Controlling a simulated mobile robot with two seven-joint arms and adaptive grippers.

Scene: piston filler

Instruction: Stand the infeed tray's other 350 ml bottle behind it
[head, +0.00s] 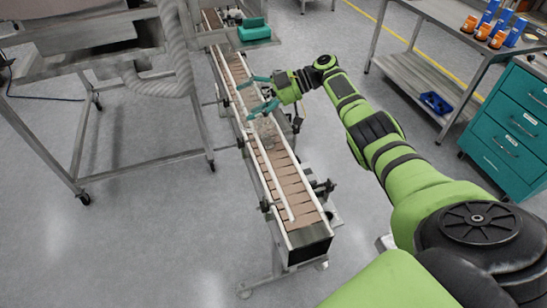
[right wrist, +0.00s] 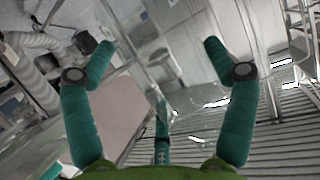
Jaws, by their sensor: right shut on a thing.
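My right gripper (head: 245,101) is over the far half of the narrow conveyor (head: 280,178), its teal fingers reaching across the belt. In the right wrist view its fingers (right wrist: 162,55) are closed around a clear, see-through bottle (right wrist: 172,68), whose outline is hard to make out. In the head view the held bottle barely shows between the fingers. A faint clear shape, seemingly another bottle (head: 267,131), stands on the belt just nearer than the gripper. I cannot identify the infeed tray for sure. My left gripper is not in view.
White guide rails run along the conveyor. A teal box (head: 254,33) sits by its far end. A steel frame with a ribbed hose (head: 178,55) stands at the left. A teal drawer cabinet (head: 508,125) and a bench with orange and blue items (head: 484,32) are at the right.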

